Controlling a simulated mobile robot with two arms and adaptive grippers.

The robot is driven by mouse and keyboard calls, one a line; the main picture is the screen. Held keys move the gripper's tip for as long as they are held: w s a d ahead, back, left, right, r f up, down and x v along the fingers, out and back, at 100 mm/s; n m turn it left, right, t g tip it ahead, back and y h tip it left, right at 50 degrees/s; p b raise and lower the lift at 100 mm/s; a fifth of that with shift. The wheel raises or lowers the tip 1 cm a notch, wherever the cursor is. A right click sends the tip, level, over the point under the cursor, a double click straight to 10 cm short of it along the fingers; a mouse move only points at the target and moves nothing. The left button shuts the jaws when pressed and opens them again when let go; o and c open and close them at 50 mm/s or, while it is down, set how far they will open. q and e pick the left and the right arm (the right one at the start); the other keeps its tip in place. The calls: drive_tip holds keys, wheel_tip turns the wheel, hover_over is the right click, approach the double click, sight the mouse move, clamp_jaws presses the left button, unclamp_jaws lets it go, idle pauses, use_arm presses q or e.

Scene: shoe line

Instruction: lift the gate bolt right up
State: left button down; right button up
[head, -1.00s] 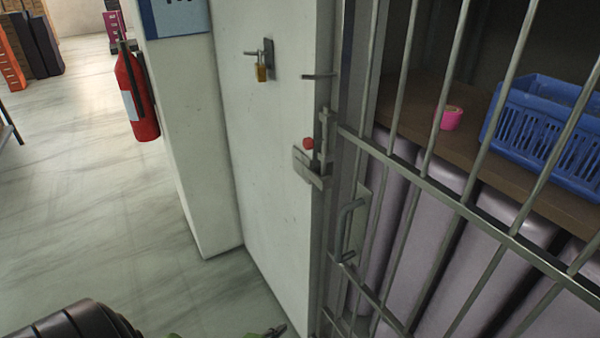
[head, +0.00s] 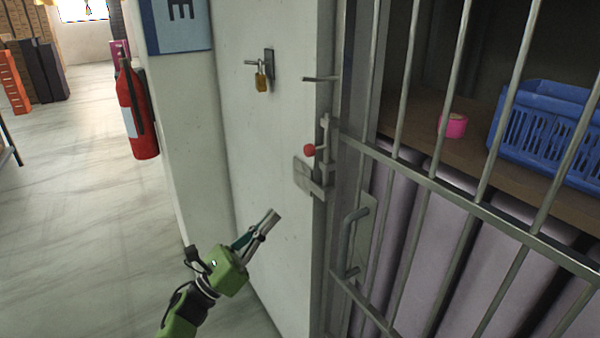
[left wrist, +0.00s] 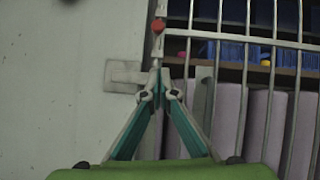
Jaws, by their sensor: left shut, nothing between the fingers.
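The gate bolt (head: 325,142) is a grey upright rod with a red knob (head: 309,150), mounted at the gate's left edge by the white wall. A grey plate (head: 308,178) sits just below the knob. In the left wrist view the red knob (left wrist: 158,25) shows above the fingertips. My left gripper (head: 272,218) is shut and empty, below and left of the bolt, apart from it in the head view. In the left wrist view its closed fingertips (left wrist: 158,92) overlap the lower part of the plate area; contact cannot be told. My right gripper is not in view.
The barred gate (head: 440,185) has a handle (head: 350,240) below the bolt. A padlock (head: 262,82) hangs on the white wall, and a metal peg (head: 320,78) juts out above the bolt. A fire extinguisher (head: 136,110) hangs at left.

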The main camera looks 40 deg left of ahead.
use_arm(q)
drive_tip(key=s+a+r+p+x, duration=0.1)
drive_tip(key=p+x, duration=0.5)
drive_tip(key=x, duration=0.7)
drive_tip(key=shift+r, duration=0.55)
drive_tip(key=shift+s, duration=0.15)
wheel_tip(320, 180, up, 5)
drive_tip(key=shift+r+p, duration=0.1)
drive_tip(key=shift+p, duration=0.3)
